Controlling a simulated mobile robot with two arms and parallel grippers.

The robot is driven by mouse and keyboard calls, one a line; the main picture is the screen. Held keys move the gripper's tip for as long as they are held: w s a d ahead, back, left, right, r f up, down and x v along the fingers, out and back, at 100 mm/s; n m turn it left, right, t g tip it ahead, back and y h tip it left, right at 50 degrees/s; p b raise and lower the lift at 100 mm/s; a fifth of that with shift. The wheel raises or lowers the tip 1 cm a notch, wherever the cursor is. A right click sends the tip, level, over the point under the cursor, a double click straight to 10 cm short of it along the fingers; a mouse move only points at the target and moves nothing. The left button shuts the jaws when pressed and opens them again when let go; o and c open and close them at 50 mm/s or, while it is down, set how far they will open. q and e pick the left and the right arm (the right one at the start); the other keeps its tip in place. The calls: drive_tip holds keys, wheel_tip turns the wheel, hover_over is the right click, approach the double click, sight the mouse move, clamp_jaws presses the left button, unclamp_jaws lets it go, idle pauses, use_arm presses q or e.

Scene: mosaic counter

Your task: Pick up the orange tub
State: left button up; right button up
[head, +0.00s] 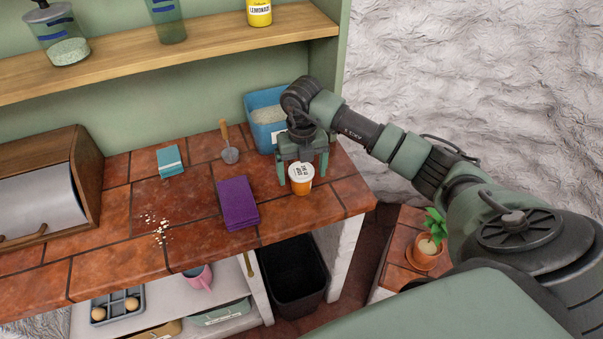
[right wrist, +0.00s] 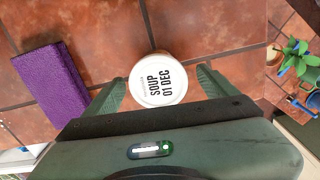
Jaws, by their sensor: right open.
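The orange tub (head: 301,180) has a white lid with black print and stands upright on the tiled counter near its right end. In the right wrist view its lid (right wrist: 158,80) reads "SOUP 01 DEC". My right gripper (head: 302,169) is open just above and behind the tub in the head view. In the right wrist view the two green fingers (right wrist: 161,88) are apart, one on each side of the tub's near part. I cannot tell whether either finger touches it. My left gripper is not in view.
A purple block (head: 237,203) lies left of the tub. A blue bin (head: 266,121) stands behind my right gripper. A scoop (head: 229,153), a teal block (head: 170,160) and scattered crumbs (head: 158,228) lie further left. The counter (head: 325,202) ends just right of the tub.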

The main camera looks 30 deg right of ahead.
wheel_tip(320, 180, down, 2)
drive_tip(key=shift+w+f, duration=0.15)
drive_tip(key=shift+f, duration=0.2)
drive_tip(key=c, duration=1.6)
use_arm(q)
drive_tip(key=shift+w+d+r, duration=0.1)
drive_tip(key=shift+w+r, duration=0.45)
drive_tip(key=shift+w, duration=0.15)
use_arm(e)
drive_tip(key=shift+r, duration=0.1)
drive_tip(key=shift+c, duration=0.2)
